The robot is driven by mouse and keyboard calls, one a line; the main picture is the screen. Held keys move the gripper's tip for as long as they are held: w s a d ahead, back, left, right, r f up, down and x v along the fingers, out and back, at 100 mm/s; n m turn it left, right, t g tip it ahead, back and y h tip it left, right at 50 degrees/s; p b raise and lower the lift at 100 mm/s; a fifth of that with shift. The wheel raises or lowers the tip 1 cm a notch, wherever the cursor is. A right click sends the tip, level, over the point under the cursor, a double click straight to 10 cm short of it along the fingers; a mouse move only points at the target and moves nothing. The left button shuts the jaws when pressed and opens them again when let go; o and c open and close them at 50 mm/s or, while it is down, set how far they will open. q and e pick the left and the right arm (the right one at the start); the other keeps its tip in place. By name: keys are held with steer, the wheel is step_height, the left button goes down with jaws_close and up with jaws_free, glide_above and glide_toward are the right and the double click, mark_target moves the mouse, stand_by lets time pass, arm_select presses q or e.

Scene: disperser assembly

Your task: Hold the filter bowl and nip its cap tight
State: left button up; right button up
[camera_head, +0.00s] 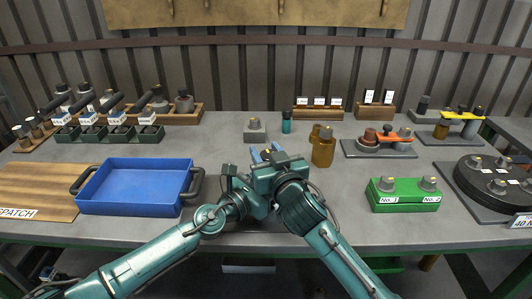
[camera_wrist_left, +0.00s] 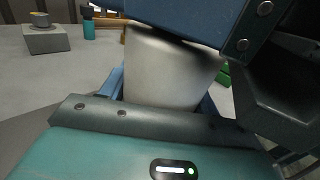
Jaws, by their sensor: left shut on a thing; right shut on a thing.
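The filter bowl (camera_wrist_left: 168,72) is a pale grey-white, slightly tapered cylinder in the left wrist view. My left gripper (camera_wrist_left: 162,96) is shut on it, with a blue finger at each side. My right gripper (camera_head: 267,154) is just above the bowl, blue fingers together in the middle of the head view. In the left wrist view its dark blue body (camera_wrist_left: 190,18) covers the bowl's top. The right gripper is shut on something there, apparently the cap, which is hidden. The bowl is hidden in the head view behind my grippers.
A blue tray (camera_head: 138,208) is left of my arms. A grey block (camera_head: 255,137), a teal bottle (camera_head: 287,126) and a brown jar (camera_head: 322,150) stand behind. A green block (camera_head: 404,204) and a dark round fixture (camera_head: 480,172) are right. The front centre-right bench is clear.

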steer(key=o, duration=1)
steer(key=v, duration=1.2)
steer(key=shift+r, duration=0.1)
